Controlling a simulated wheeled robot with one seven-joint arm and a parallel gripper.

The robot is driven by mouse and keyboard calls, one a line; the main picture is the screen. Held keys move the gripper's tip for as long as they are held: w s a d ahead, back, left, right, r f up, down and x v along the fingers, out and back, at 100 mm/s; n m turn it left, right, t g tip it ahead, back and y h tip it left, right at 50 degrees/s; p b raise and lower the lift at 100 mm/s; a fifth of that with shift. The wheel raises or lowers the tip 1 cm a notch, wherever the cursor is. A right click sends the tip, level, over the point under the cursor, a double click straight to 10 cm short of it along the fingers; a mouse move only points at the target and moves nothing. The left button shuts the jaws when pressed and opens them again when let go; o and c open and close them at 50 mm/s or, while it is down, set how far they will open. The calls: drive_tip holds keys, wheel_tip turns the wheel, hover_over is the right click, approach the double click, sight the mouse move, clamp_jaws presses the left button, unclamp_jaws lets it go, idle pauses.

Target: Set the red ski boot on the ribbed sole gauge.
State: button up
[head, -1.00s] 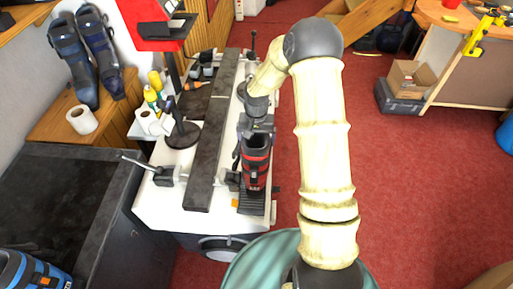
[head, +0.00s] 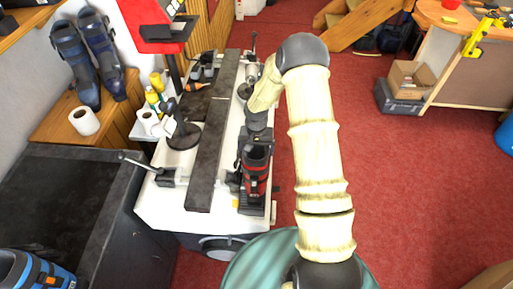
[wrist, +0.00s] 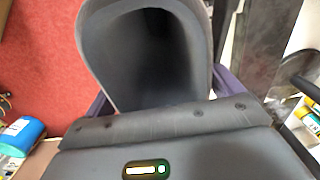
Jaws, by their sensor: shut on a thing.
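The red ski boot (head: 257,172), red and black with a dark cuff, is upright at the front right of the white bench. My gripper (head: 256,142) is shut on the boot's cuff from behind and above. In the wrist view the boot's open grey cuff (wrist: 92,50) fills the upper middle, with purple-dark finger parts at both sides. The ribbed sole gauge (head: 251,209) is a dark plate at the bench's front right, mostly hidden by the boot above it. I cannot tell whether the sole touches the gauge.
A long dark bar (head: 210,150) runs along the bench (head: 180,212) left of the boot. A lever clamp (head: 166,177) sits at the front left, and a red stand (head: 158,35) with a round base is farther back. Open red carpet (head: 420,180) lies to the right.

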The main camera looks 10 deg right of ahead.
drive_tip(key=shift+f, duration=0.1)
drive_tip(key=o, duration=1)
drive_tip(key=shift+r, duration=0.2)
wheel_tip(320, 180, up, 12)
drive_tip(key=b, duration=0.4)
drive_tip(key=shift+b, duration=0.3)
